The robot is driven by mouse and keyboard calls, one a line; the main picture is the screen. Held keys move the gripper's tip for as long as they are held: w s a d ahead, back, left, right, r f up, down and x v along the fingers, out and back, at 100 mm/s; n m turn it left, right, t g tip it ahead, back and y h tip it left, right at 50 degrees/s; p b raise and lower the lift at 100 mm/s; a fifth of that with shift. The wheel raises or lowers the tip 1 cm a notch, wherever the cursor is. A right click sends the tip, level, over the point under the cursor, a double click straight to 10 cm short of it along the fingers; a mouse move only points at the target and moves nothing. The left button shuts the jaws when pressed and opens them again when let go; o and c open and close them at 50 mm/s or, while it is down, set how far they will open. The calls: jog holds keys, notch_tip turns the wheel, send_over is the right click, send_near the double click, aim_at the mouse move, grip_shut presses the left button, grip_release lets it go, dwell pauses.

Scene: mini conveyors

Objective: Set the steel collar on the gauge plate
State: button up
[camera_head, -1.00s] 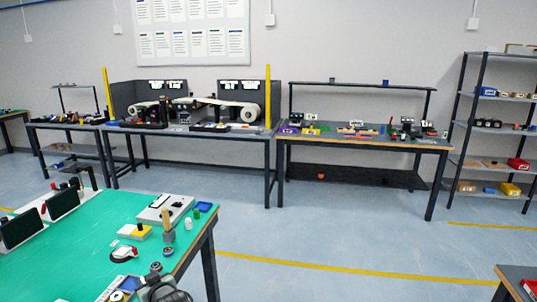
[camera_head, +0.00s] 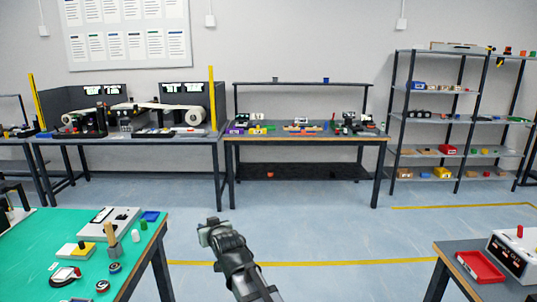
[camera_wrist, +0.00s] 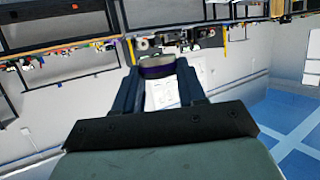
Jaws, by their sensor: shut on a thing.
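My gripper (camera_head: 212,230) is out over the floor, to the right of the green table. In the wrist view my gripper (camera_wrist: 157,72) is shut on a short round grey piece with a dark purplish band, which looks like the steel collar (camera_wrist: 156,62). The collar sits between the fingertips, its lower part partly hidden by them. In the head view the held piece cannot be made out clearly. I cannot pick out the gauge plate in any view.
The green table (camera_head: 30,240) at left carries a yellow-and-white block (camera_head: 76,251), a wooden post (camera_head: 111,240) and small round parts. At bottom right, a grey table (camera_head: 450,256) holds a red tray (camera_head: 480,266) and a white box (camera_head: 515,258). Open floor lies between.

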jog(key=w+d+r+m+h, duration=0.1)
jog(key=w+d+r+h, duration=0.1)
jog(key=d, duration=1)
jog(key=w+d+r+m+t+h, duration=0.1)
jog(key=w+d+r+m+h, duration=0.1)
jog(key=d, duration=1)
jog(key=w+d+r+m+h, duration=0.1)
jog(key=w+d, duration=0.3)
jog(key=d, duration=0.7)
jog(key=shift+d+r+m+t+h, duration=0.3)
jog(key=shift+d+r+m+h, duration=0.1)
jog(key=shift+m+h, duration=0.3)
jog(key=shift+a, duration=0.15)
